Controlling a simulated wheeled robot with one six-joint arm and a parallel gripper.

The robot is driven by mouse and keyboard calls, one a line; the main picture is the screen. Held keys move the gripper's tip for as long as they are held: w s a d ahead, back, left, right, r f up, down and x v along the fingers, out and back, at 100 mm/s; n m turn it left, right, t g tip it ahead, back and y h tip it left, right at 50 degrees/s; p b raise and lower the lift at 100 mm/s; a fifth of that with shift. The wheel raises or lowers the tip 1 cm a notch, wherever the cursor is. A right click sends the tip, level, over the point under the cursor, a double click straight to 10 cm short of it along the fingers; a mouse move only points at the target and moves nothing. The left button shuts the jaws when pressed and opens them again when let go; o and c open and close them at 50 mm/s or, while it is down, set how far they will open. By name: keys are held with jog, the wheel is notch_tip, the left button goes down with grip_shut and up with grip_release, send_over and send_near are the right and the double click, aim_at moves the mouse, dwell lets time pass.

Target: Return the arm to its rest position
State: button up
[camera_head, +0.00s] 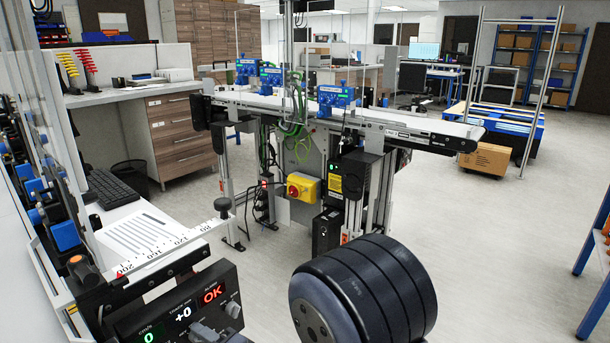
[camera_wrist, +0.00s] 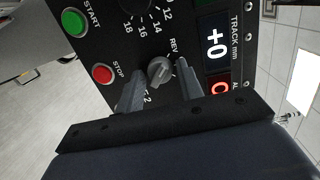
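My gripper (camera_wrist: 158,72) is open in the wrist view. Its two grey fingers stand apart, one on each side of a grey rotary knob (camera_wrist: 160,71) marked REV. Gaps show between the knob and both fingers, and I cannot tell how far in depth the fingers are from it. The knob sits on a black control panel (camera_wrist: 110,55), which also shows in the head view (camera_head: 130,322). A large dark ribbed cylinder, part of my arm, fills the lower middle of the head view.
The panel carries a green START button (camera_wrist: 75,21), a red STOP button (camera_wrist: 103,74) and lit displays (camera_head: 212,294). A belt conveyor (camera_head: 400,121) with blue devices (camera_head: 336,96) stands ahead. A cardboard box (camera_head: 486,158) lies beyond. The floor at right is largely clear.

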jog(key=d+m+p, duration=0.1)
jog(key=m, duration=0.1)
jog(key=s+m+p, duration=0.1)
jog(key=m, duration=0.1)
jog(key=d+m+p, duration=0.1)
jog(key=m+p, duration=0.1)
jog(key=shift+s+d+y, duration=0.25)
jog(key=shift+d+y, duration=0.05)
jog(key=shift+y, duration=0.1)
dwell(0.3)
